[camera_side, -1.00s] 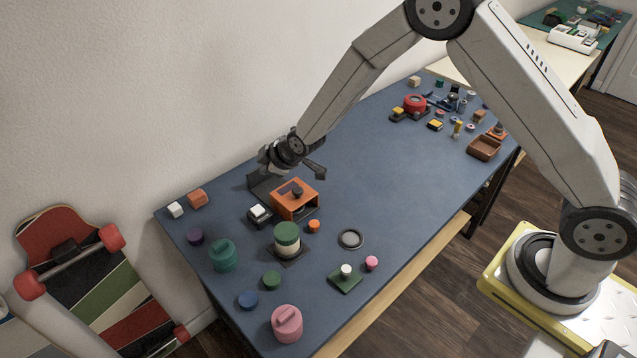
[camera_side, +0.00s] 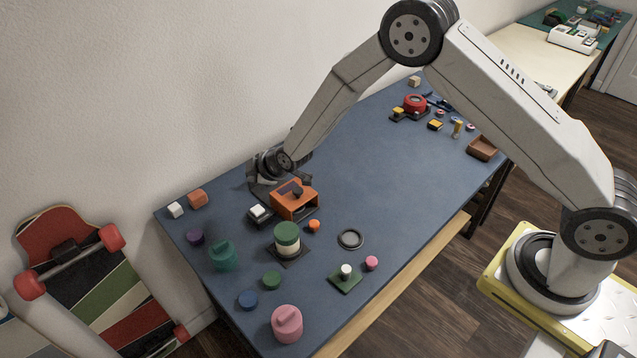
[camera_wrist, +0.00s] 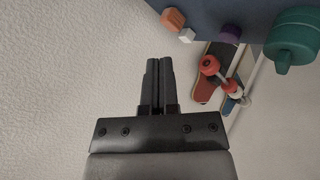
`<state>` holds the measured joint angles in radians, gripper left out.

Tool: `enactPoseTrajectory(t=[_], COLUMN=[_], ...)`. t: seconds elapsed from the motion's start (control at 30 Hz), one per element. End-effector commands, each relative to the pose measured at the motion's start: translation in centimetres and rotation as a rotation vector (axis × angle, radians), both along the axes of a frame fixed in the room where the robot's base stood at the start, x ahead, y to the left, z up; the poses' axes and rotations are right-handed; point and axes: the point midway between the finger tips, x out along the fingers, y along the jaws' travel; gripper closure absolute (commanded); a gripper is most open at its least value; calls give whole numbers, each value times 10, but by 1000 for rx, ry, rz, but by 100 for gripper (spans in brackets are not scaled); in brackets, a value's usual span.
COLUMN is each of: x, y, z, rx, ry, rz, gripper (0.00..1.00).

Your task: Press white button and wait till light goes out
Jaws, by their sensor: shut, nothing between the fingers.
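A small black box with a white button (camera_side: 258,210) on top sits at the left of an orange housing (camera_side: 297,201) on the blue table. A dark knob stands on the housing. I cannot make out a lit light. My gripper shows in the wrist view (camera_wrist: 159,62) with its two dark fingers shut together and nothing between them. In the side view my wrist is just behind the housing, near the wall, and the fingertips are hard to pick out there. The white button does not show in the wrist view.
A green-and-cream cylinder (camera_side: 287,240) stands in front of the housing, with a small orange cylinder (camera_side: 314,226) beside it. A teal jar (camera_side: 222,256), white cube (camera_side: 175,210) and orange block (camera_side: 197,197) lie at the left. The table's middle is clear. The wall is close behind.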

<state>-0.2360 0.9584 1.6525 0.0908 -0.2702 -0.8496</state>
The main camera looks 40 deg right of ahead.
Motion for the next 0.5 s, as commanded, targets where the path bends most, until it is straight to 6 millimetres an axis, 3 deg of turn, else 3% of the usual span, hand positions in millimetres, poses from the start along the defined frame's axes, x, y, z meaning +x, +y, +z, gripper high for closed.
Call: enactPoseTrajectory(t=[0.5], x=[0], y=[0], z=[-46], rx=[-1], ry=[3], rz=[0], gripper=[100])
